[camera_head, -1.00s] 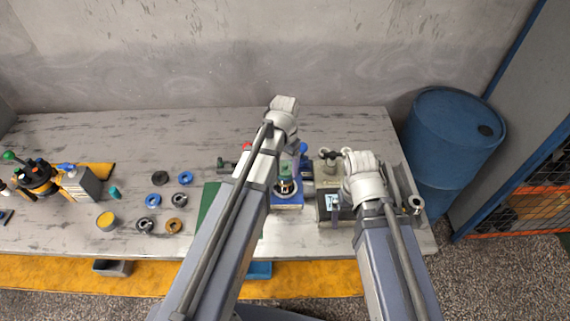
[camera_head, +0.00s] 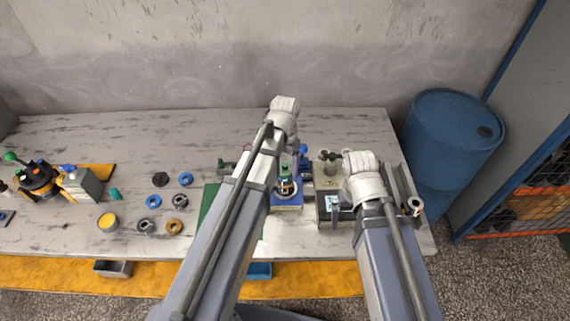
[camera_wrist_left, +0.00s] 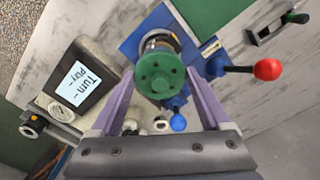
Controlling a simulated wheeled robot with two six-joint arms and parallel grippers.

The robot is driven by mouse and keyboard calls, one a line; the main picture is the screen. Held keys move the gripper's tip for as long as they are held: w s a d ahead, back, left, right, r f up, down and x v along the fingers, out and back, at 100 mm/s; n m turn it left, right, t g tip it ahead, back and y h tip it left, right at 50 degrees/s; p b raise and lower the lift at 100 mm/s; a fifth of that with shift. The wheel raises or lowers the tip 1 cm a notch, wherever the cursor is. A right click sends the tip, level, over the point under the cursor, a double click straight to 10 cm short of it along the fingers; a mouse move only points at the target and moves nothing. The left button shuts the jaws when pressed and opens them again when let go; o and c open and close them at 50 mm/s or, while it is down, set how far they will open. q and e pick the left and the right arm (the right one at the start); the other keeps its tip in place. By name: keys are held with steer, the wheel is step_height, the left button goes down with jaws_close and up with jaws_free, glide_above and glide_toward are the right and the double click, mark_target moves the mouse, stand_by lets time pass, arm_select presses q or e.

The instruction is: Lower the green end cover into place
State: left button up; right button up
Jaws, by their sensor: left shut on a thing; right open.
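The green end cover (camera_wrist_left: 161,75) is a round disc with a ring of small holes, held between the two purple fingers of my left gripper (camera_wrist_left: 161,82). In the head view the cover (camera_head: 285,170) shows beside my left arm, above the motor's metal body (camera_head: 287,188) on a blue fixture (camera_head: 289,207). In the wrist view the metal body (camera_wrist_left: 158,38) shows just past the cover; whether they touch is not clear. My right gripper (camera_head: 362,182) is over the grey device with the screen, seen from above and open; its fingertips are hidden by its wrist.
A lever with a red knob (camera_wrist_left: 267,69) and a blue knob (camera_wrist_left: 178,122) stand close to the cover. A screen (camera_wrist_left: 78,86) is at the left of the wrist view. Several rings (camera_head: 174,226) lie left of a green mat (camera_head: 208,200). The back of the table is clear.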

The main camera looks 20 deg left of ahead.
arm_select(q)
steer(key=shift+f+b, duration=0.45)
stand_by(0.5)
steer(key=o, duration=1.6)
steer(key=shift+c, duration=0.2)
steer(key=shift+r+p, duration=2.45)
steer(key=shift+w, duration=0.1)
